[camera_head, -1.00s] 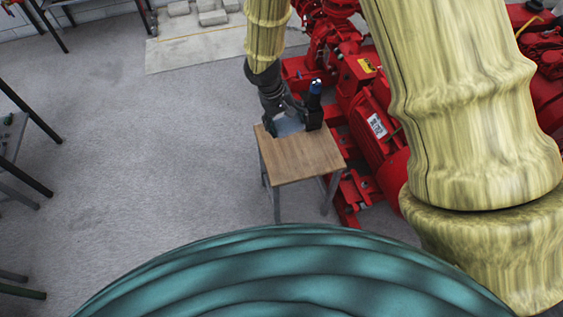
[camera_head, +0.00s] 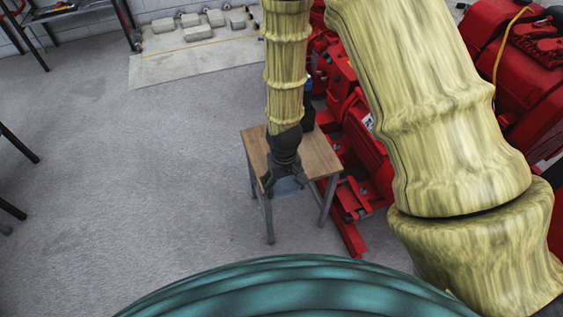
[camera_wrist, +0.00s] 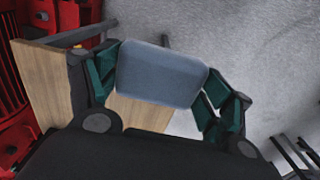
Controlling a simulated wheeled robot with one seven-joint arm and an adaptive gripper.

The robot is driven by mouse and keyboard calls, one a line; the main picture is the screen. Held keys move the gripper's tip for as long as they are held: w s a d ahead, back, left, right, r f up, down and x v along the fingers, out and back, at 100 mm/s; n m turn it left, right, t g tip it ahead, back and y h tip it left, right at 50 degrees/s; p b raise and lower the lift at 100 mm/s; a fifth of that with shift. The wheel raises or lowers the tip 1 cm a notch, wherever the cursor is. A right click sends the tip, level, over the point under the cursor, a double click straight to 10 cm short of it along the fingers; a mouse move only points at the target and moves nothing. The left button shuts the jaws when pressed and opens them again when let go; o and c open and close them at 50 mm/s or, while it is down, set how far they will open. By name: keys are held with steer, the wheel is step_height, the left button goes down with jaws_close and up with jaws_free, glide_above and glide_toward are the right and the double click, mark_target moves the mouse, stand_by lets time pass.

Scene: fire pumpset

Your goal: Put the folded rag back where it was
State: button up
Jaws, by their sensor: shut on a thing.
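The folded rag (camera_wrist: 160,74) is a grey-blue, rounded pad. In the wrist view it sits between the green-padded fingers of my gripper (camera_wrist: 158,85), which are shut on it. In the head view my gripper (camera_head: 281,180) is over the front edge of a small wooden table, and part of the rag (camera_head: 289,187) shows beneath it. The table (camera_head: 318,155) has a light wood top and grey legs. In the wrist view its wooden top (camera_wrist: 48,88) lies behind the rag. I cannot tell how high the rag is above it.
A dark upright object with a blue top (camera_head: 308,112) stands at the table's back right, partly hidden by my arm. Red pump machinery (camera_head: 365,160) stands close along the table's right side. Grey floor (camera_head: 150,180) is open to the left. Concrete blocks (camera_head: 215,18) lie at the back.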

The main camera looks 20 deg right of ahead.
steer(key=w+d, duration=0.1)
steer(key=w, duration=0.3)
steer(key=w+d+f, duration=0.1)
steer(key=w, duration=0.3)
steer(key=w+d, duration=0.1)
steer(key=w, duration=0.3)
steer(key=shift+w+d+f, duration=0.2)
steer(key=shift+w, duration=0.2)
steer(key=shift+f+b, duration=0.3)
steer(key=shift+f, duration=1.4)
steer(key=shift+f, duration=0.1)
steer(key=o, duration=0.9)
step_height(320, 180, up, 12)
steer(key=shift+r+p, duration=0.1)
steer(key=shift+p, duration=0.4)
